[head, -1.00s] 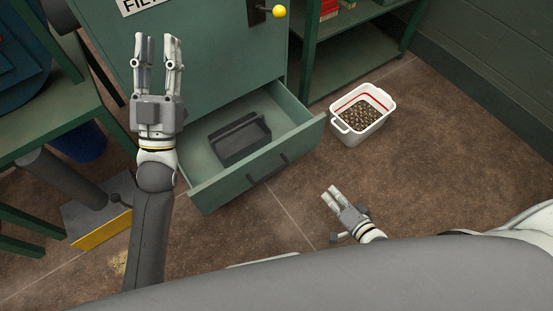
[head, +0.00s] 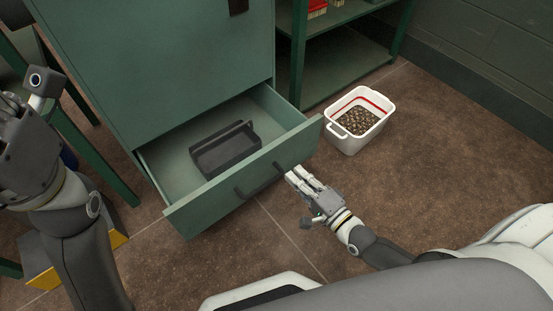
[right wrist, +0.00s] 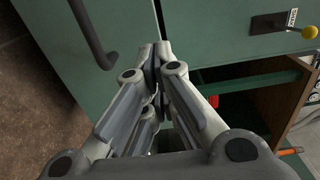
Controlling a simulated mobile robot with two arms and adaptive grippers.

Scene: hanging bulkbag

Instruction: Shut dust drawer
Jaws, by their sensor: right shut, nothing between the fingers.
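The green dust drawer (head: 215,205) is pulled out from the bottom of the green cabinet (head: 160,70). A dark grey open bin (head: 225,150) sits inside it. A dark bar handle (head: 262,181) is on the drawer front. My right gripper (head: 291,173) is shut and empty, its fingertips at the drawer front beside the handle's right end. In the right wrist view the shut fingertips (right wrist: 160,48) are close to the green front, with the handle (right wrist: 92,40) to their left. I cannot tell whether they touch it.
A white tub (head: 358,118) with a red line and brown granules stands on the floor right of the drawer. Green shelving (head: 340,75) stands behind it. A yellow-edged plate (head: 45,283) is at lower left. Brown floor in front of the drawer is clear.

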